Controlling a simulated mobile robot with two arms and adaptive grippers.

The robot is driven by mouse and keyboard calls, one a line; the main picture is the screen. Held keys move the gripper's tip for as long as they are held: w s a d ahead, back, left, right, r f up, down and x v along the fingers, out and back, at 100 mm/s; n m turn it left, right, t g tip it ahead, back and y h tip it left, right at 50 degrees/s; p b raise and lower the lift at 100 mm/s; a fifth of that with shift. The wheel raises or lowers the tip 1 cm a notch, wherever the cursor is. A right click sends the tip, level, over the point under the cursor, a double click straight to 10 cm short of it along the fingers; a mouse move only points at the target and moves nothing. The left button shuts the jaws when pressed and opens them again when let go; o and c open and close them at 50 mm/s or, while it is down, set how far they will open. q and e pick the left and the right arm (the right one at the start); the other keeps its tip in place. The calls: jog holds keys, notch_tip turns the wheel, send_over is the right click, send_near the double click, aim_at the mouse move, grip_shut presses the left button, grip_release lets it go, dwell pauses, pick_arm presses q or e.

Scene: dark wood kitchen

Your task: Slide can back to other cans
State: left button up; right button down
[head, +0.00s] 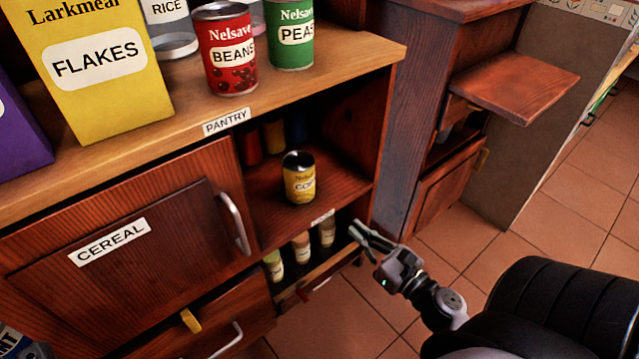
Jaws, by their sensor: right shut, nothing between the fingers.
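A yellow can with a dark top (299,177) stands upright near the front of the open shelf compartment, under the pantry counter. Other cans, red (250,146), yellow (273,136) and blue (296,127), stand in shadow at the back of the same compartment, apart from it. My right gripper (357,234) is shut and empty. My left gripper is not in view.
On the counter (340,62) stand a red beans can (226,50), a green peas can (290,34) and a yellow flakes box (95,65). The cereal door (130,245) is at left. Tiled floor (540,250) lies right.

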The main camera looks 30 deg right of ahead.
aim_at(311, 191)
jog(key=w, duration=0.9)
jog(key=w+a, duration=0.1)
jog(key=w, duration=0.3)
jog(key=shift+w+a, duration=0.1)
jog(key=shift+w, duration=0.3)
jog(key=shift+w+a, duration=0.2)
jog(key=shift+w, duration=1.8)
